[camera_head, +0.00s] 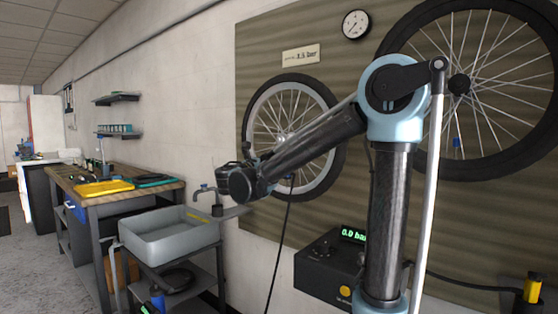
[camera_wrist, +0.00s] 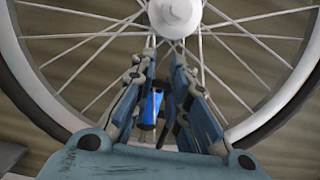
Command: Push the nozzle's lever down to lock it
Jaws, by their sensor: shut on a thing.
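In the wrist view my gripper (camera_wrist: 164,55) points at the lower spokes of a wheel. Its two fingers are close together around the nozzle, a small blue and dark piece (camera_wrist: 152,108). The fingers hide part of it, and I cannot make out the lever's angle or the valve clearly. My arm hides most of the gripper there.
A black pump box (camera_head: 322,272) with a green "0.0 bar" readout stands below the wheels. A grey sink (camera_head: 170,247) and a workbench (camera_head: 160,188) with tools stand at left. A larger wheel (camera_head: 510,176) and a round gauge (camera_head: 356,24) hang on the wall panel.

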